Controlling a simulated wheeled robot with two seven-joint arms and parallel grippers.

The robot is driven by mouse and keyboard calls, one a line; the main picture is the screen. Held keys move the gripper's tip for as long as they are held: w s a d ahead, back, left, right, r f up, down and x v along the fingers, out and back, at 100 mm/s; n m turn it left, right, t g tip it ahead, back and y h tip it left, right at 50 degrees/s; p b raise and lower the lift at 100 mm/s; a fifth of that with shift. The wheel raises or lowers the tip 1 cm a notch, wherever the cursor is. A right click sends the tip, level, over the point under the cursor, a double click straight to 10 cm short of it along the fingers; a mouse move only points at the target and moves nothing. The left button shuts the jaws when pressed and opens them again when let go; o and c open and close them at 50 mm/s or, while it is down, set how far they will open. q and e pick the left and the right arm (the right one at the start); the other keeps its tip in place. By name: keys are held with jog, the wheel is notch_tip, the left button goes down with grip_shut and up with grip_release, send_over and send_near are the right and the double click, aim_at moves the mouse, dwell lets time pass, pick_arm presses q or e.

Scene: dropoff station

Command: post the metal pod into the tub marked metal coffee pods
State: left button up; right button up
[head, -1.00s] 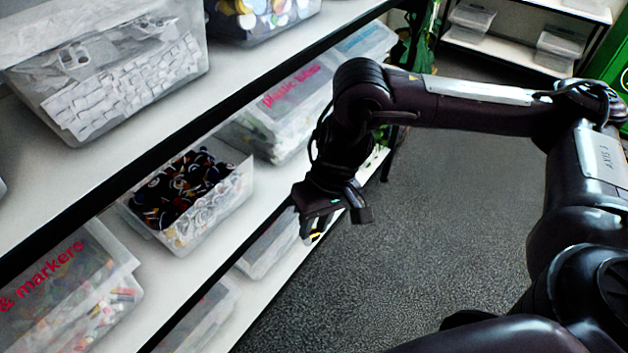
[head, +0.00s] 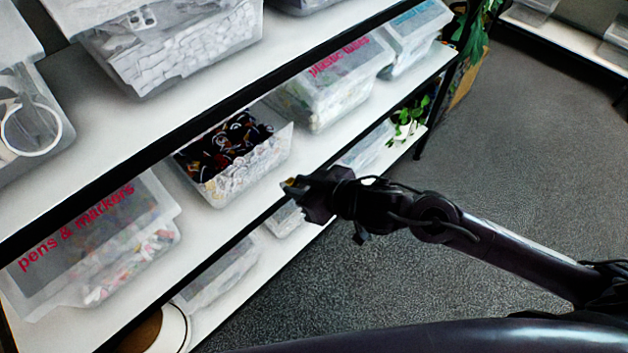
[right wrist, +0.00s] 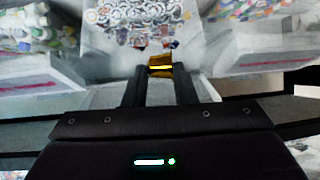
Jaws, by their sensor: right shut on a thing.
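My right gripper (head: 297,186) is shut on a small gold-yellow pod (head: 290,182). In the right wrist view the pod (right wrist: 160,66) sits between the fingertips (right wrist: 160,74). An open clear tub (head: 262,170) full of dark and coloured round pods stands on the middle shelf, just left of the gripper. No label on it is readable, so I cannot tell its marking. In the right wrist view this tub (right wrist: 105,68) lies straight ahead of the fingers, and the pod appears in front of its near wall. My left gripper is not in view.
A lidded tub marked pens & markers (head: 75,240) stands to the left on the same shelf. A tub marked plastic tubes (head: 335,85) stands to the right. The shelf above (head: 190,110) overhangs the tubs. Grey floor (head: 480,150) is open at right.

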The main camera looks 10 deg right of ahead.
jog(key=shift+m+t, duration=0.4)
jog(key=shift+t, duration=0.4)
jog(key=w+a+f+b, duration=0.1)
jog(key=w+a+b, duration=0.1)
jog(key=w, duration=0.4)
jog(key=w+a+f+b, duration=0.1)
jog(key=w+a+b, duration=0.1)
jog(key=w+a, duration=0.3)
jog(key=w+a+f+b, duration=0.1)
jog(key=w+a+b, duration=0.1)
jog(key=w, duration=0.5)
jog(key=shift+w+a, duration=0.3)
jog(key=shift+a, duration=0.45)
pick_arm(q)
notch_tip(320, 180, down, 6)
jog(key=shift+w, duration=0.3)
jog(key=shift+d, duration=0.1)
pick_arm(e)
jog(key=o, duration=1)
